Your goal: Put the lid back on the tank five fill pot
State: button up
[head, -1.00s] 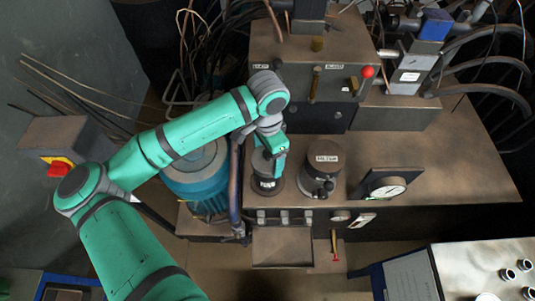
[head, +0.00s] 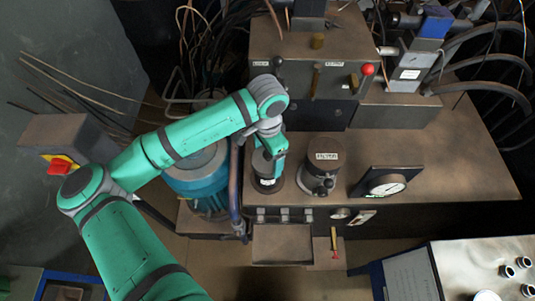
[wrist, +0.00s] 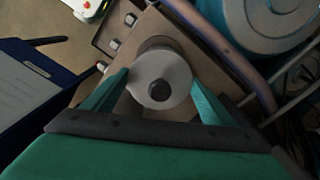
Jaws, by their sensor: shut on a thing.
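My gripper (head: 270,172) points down over the left dark fill pot (head: 267,186) on the machine's bench. In the wrist view its two fingers (wrist: 161,83) are shut on the round grey lid (wrist: 178,72), one on each side. The lid has a dark knob in its middle. A dark round rim (wrist: 157,43) shows just beyond the lid's edge. The lid looks over the pot or on it; I cannot tell whether they touch. The pot's label is too small to read, and my gripper hides much of its top.
A second dark pot (head: 319,181) stands close on the right, and a gauge (head: 387,186) beyond it. A blue motor (head: 201,178) and an upright hose (head: 235,185) are close on the left. Levers rise from the block (head: 305,85) behind. The bench's right part is clear.

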jog(key=shift+f, duration=0.5)
jog(key=o, duration=1.2)
jog(key=shift+r, duration=0.15)
jog(key=shift+r, duration=2.9)
